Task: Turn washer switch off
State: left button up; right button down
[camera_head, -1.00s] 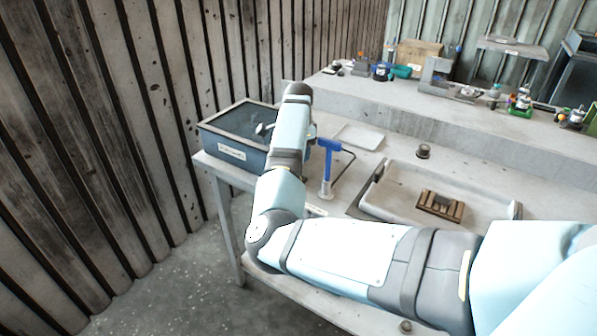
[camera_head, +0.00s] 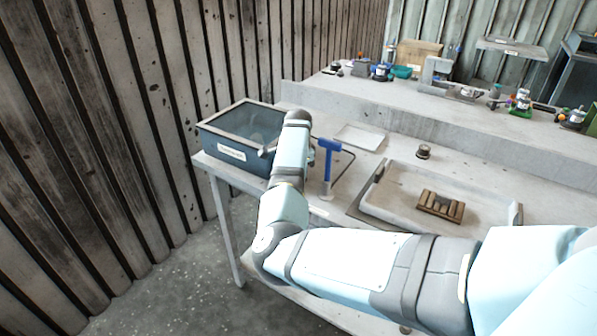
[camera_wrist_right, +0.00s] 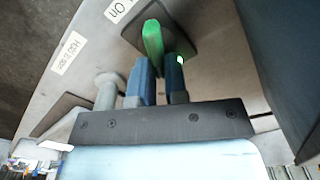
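The washer looks to be the blue-grey box with a dark glass top (camera_head: 232,152) at the left end of the bench. In the wrist view, a switch with a green lever (camera_wrist_right: 152,40) stands on a dark square plate beside a label reading "On" (camera_wrist_right: 122,8). My right gripper (camera_wrist_right: 159,62) is at the lever; its two blue fingers are a little apart, with the lever's near end at the gap between them. Whether they touch it is unclear. In the head view my right arm covers the switch and the fingers. My left gripper is not in view.
A blue T-shaped fixture (camera_head: 328,165) stands right of my arm. A shallow tray (camera_head: 384,208) holds a brown slotted block (camera_head: 441,206). A grey post (camera_wrist_right: 107,90) stands beside my fingers. A raised shelf (camera_head: 410,112) carries several small items.

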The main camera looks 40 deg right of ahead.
jog(key=shift+r+n+p, duration=0.2)
jog(key=shift+n+p, duration=0.2)
jog(key=shift+p, duration=0.45)
jog(key=n+p, duration=0.2)
jog(key=p, duration=0.1)
jog(key=n+p, duration=0.3)
jog(key=p, duration=0.1)
jog(key=w+n+p, duration=0.1)
jog(key=n+p, duration=0.2)
jog(key=shift+a+p, duration=0.15)
jog(key=shift+p, duration=0.15)
jog(key=shift+w+n+p, duration=0.15)
jog(key=shift+n+p, duration=0.6)
jog(key=shift+n, duration=0.35)
pick_arm(q)
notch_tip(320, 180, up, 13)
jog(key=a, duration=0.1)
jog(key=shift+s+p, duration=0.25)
jog(key=shift+p, duration=0.1)
pick_arm(e)
jog(key=shift+a+f+n, duration=0.1)
jog(key=shift+f+n, duration=0.05)
jog(key=shift+n, duration=0.35)
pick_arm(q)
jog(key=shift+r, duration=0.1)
pick_arm(e)
jog(key=c, duration=1.1)
grip_release()
jog(key=shift+c, duration=0.2)
jog(key=shift+w, duration=0.1)
